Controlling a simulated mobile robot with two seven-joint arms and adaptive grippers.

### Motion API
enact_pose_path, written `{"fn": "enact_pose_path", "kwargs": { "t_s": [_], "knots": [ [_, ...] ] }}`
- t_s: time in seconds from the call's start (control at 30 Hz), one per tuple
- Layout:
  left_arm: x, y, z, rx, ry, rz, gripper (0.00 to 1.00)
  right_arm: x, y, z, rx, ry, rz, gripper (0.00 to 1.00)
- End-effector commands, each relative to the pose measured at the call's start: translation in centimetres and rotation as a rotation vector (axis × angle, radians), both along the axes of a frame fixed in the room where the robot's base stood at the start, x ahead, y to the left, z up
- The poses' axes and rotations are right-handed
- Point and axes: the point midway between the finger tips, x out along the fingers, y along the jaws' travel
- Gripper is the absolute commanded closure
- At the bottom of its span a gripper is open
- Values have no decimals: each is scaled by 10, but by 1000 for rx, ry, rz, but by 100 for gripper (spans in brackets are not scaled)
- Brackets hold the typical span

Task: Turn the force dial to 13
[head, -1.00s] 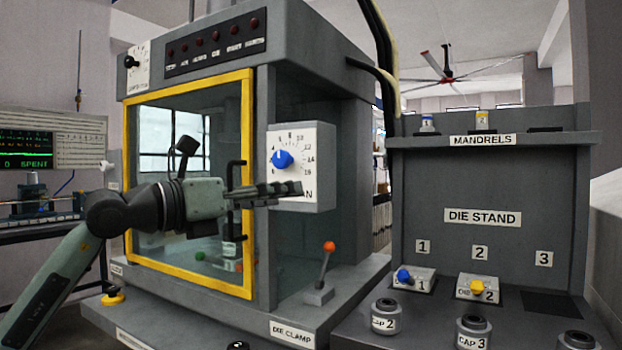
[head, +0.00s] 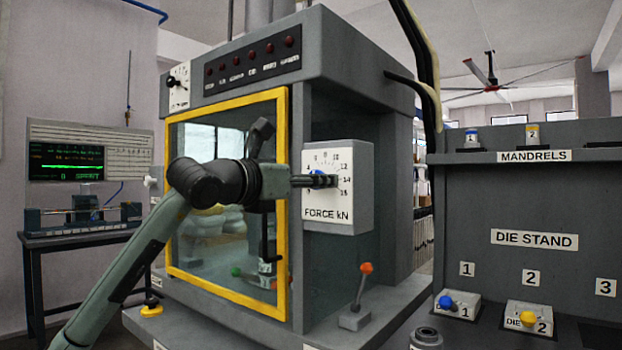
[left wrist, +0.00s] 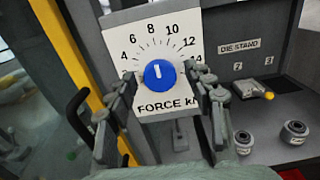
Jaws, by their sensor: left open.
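The force dial has a round blue knob (left wrist: 159,73) with a white mark on a white scale panel (left wrist: 152,48) labelled FORCE kN. In the left wrist view the mark points up, close to the 8. In the head view the blue knob (head: 318,173) is mostly hidden behind my left gripper (head: 325,181). My left gripper is open, with one finger on each side of the knob in the left wrist view (left wrist: 163,82). I cannot tell whether the fingers touch it. My right gripper is not in view.
The dial box sits on the press, right of its yellow-framed door (head: 283,200). A door handle (left wrist: 78,112) is close to the left finger. An orange-tipped clamp lever (head: 361,285) stands below the dial. The die stand (head: 534,240) is to the right.

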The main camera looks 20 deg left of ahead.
Motion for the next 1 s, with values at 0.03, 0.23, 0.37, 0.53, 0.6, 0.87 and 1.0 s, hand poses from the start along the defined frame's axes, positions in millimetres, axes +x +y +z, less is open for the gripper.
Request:
{"fn": "enact_pose_path", "kwargs": {
  "t_s": [0.03, 0.23, 0.37, 0.53, 0.6, 0.87, 1.0],
  "knots": [
    [0, 0, 0, 0, 0, 0, 48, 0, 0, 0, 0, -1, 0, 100],
    [0, 0, 0, 0, -1, -1, 55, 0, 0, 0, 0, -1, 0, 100],
    [0, 0, 0, 0, -1, -1, 71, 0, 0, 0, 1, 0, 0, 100],
    [0, 0, 0, 0, -1, -1, 92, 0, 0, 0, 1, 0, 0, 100],
    [0, 0, 0, 0, -1, -1, 97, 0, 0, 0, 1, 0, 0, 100],
    [0, 0, -1, 33, -13, -1, 97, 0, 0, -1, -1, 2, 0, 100],
    [-1, 1, -1, 95, -35, 0, 97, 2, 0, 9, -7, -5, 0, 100]
  ]
}}
